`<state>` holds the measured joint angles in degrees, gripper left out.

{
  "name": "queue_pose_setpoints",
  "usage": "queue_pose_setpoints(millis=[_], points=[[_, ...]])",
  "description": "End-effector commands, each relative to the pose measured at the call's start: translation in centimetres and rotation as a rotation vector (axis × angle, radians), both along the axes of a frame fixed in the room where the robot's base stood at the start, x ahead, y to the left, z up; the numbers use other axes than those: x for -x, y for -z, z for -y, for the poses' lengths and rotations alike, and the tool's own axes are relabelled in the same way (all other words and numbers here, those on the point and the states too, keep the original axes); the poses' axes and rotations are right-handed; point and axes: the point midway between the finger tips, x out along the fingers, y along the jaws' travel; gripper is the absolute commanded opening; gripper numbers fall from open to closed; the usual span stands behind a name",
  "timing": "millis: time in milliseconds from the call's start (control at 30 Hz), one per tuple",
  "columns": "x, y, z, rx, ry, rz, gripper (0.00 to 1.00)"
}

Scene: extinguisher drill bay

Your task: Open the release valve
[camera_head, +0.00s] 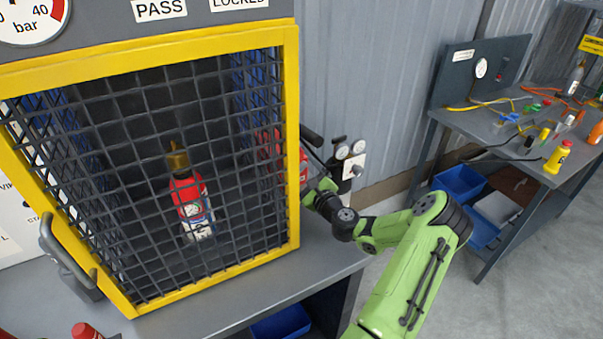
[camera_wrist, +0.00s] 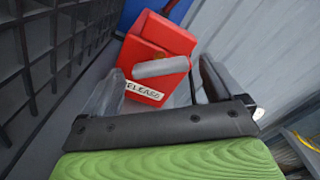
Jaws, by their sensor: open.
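The release valve is a red box (camera_wrist: 165,45) with a white label reading "RELEASE" (camera_wrist: 145,88) and a grey lever (camera_wrist: 161,67) across its front in the wrist view. My gripper (camera_wrist: 160,75) is open, with one finger to the left of the lever and one to the right. Whether either finger touches the lever, I cannot tell. In the head view my gripper (camera_head: 318,190) is beside the right side of the yellow-framed cage (camera_head: 292,150), its fingers partly hidden. A small red and white cylinder (camera_head: 188,198) with a brass top stands behind the cage's mesh.
The cage has a grey handle (camera_head: 62,252) at its left and sits on a grey bench (camera_head: 330,258). A second bench (camera_head: 500,130) with hoses and bottles stands at right. Dark mesh (camera_wrist: 40,60) is close at left in the wrist view.

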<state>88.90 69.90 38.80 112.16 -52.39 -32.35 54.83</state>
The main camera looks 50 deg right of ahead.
Motion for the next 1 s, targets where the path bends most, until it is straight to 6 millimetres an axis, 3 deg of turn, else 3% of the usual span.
queue_pose_setpoints(millis=[100,367,733,833,1000], points=[[-1.03,-0.04,0.32,0.000,0.000,0.001,0.94],[-1.19,-0.01,0.39,0.000,0.000,0.000,0.94],[-1.15,0.00,0.37,0.001,0.000,0.000,0.38],[-1.17,0.08,0.36,0.033,-0.001,-0.011,0.38],[-1.18,0.29,0.38,0.257,-0.002,-0.080,0.38]])
